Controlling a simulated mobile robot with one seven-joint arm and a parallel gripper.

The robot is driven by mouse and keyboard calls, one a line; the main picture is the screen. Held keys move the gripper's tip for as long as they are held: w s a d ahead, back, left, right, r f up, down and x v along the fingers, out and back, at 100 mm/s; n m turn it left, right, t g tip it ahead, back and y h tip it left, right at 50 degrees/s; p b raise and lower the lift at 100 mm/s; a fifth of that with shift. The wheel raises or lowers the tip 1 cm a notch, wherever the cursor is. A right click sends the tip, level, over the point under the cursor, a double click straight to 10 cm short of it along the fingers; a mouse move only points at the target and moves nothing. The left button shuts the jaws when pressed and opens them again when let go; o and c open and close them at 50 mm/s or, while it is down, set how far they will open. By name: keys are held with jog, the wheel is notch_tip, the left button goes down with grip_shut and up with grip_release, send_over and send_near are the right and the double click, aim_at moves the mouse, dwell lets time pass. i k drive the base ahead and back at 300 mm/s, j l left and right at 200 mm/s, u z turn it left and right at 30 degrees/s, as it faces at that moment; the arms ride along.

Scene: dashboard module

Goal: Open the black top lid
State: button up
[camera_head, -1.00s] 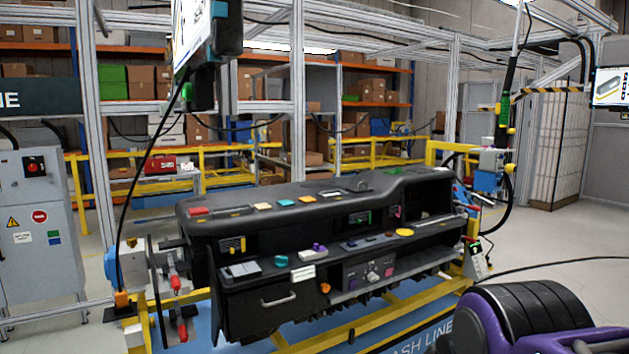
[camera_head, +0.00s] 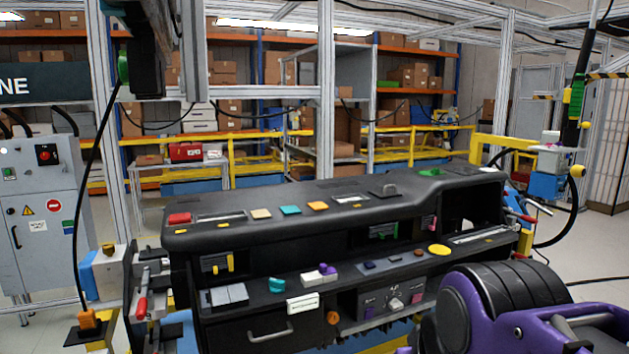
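The black dashboard module (camera_head: 345,215) stretches across the middle of the view on its stand. Its top is a long black surface with a small grey raised handle-like piece (camera_head: 386,190) right of the middle. I cannot make out a separate lid outline; no raised panel shows on the top. A front drawer with a grey handle (camera_head: 270,331) at the lower left looks shut. My purple and black arm fills the lower right corner, in front of the dashboard's right end. My gripper is out of view.
Coloured blocks, including a red one (camera_head: 179,218) and an orange one (camera_head: 317,206), line the top's left half. A yellow disc (camera_head: 439,250) lies on the lower ledge. A grey control cabinet (camera_head: 42,215) stands at left. Metal posts and a yellow rail (camera_head: 262,155) are behind.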

aim_at(385, 193)
jog(key=i+l+u, duration=0.3)
jog(key=i+l, duration=0.4)
